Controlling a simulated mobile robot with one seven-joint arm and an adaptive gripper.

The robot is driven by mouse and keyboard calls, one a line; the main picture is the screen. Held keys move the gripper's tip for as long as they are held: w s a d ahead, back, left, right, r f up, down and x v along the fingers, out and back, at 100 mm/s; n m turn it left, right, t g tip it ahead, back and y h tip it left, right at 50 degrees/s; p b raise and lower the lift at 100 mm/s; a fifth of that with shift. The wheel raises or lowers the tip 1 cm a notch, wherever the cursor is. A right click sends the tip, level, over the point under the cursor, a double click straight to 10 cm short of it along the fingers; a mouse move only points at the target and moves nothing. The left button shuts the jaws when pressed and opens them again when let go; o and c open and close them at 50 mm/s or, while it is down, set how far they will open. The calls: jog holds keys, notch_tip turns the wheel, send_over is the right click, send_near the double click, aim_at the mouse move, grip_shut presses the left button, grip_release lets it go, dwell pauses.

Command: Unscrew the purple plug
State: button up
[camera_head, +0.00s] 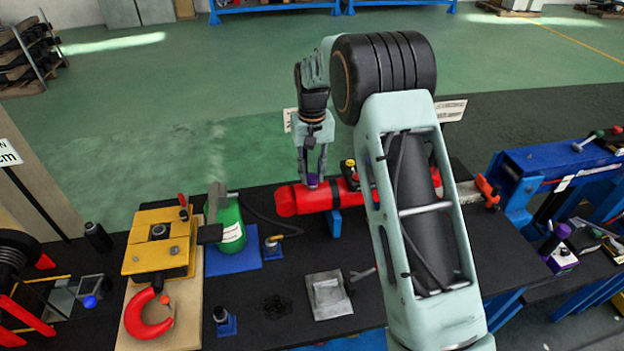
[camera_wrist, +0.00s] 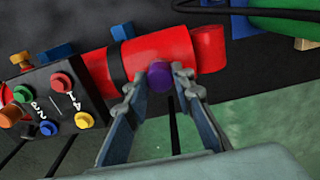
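The purple plug (camera_wrist: 159,76) sits on the side of a red cylinder (camera_wrist: 160,45), between the fingertips of my gripper (camera_wrist: 160,84) in the wrist view. A fingertip lies close against each side of it, and the gripper looks shut on it. In the head view, my gripper (camera_head: 313,176) points down at the plug (camera_head: 312,181), which is on top of the red cylinder (camera_head: 290,200) lying across the black table. My forearm hides the middle right of the cylinder. The plug's lower part and thread are not visible.
A black control box (camera_wrist: 50,100) with coloured buttons stands beside the cylinder. A grey metal plate (camera_head: 328,296) lies in front.

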jog(key=shift+r, duration=0.15)
grip_shut()
jog(key=n, duration=0.3)
jog(key=shift+w+n, duration=0.1)
jog(key=shift+n, duration=1)
jog(key=shift+r+n+p, duration=0.1)
jog(key=shift+n+p, duration=0.25)
jog(key=shift+n, duration=0.75)
jog(key=n, duration=0.3)
